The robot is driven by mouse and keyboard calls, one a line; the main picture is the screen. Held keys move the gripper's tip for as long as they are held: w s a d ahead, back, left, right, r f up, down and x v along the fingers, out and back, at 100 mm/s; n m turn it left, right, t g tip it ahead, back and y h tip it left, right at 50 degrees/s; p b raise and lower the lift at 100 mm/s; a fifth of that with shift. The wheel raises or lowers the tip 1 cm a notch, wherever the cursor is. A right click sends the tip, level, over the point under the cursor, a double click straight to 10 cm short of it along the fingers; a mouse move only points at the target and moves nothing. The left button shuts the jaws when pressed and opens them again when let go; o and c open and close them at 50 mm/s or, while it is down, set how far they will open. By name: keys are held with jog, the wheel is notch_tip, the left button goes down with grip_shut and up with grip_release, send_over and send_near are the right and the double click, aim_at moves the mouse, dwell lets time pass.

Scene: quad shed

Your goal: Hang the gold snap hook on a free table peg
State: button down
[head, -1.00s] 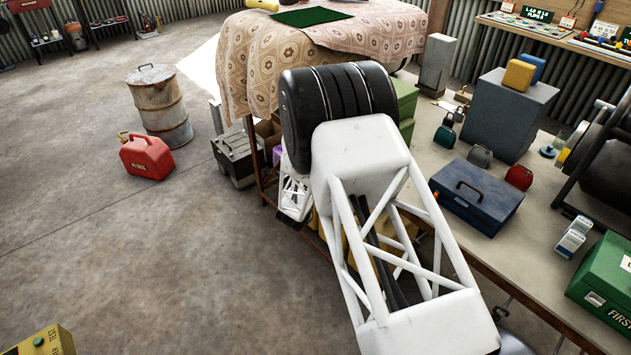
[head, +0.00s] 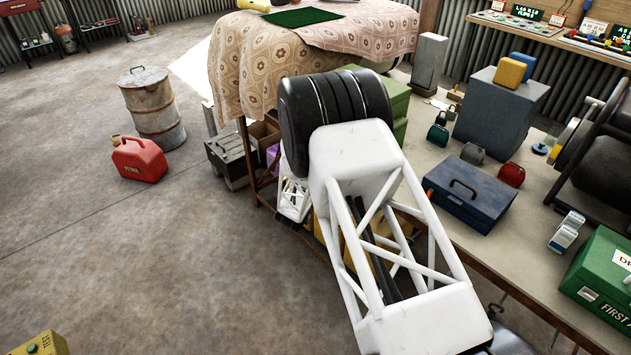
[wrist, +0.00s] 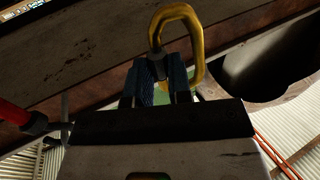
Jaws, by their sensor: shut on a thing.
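The gold snap hook (wrist: 200,50) is in the wrist view, a bent gold loop rising above my gripper's fingertips. My gripper (wrist: 157,75) is shut on its lower part between two blue-faced fingers. The loop shows in front of a dark wooden beam or table edge (wrist: 90,60). In the head view my arm hides my gripper and the hook.
In the wrist view a red rod-like thing (wrist: 14,112) is close at left, and a dark rounded shape (wrist: 255,75) is at right. In the head view a blue toolbox (head: 468,195) and green first-aid box (head: 600,280) stand on the right-hand bench (head: 420,165). A cloth-covered table (head: 250,60) is behind my arm.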

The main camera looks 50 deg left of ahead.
jog(key=c, duration=1)
grip_release()
jog(key=shift+o, duration=0.2)
jog(key=shift+s, duration=0.15)
jog(key=v, duration=0.7)
jog(key=shift+s+d, duration=0.15)
jog(key=shift+s, duration=0.05)
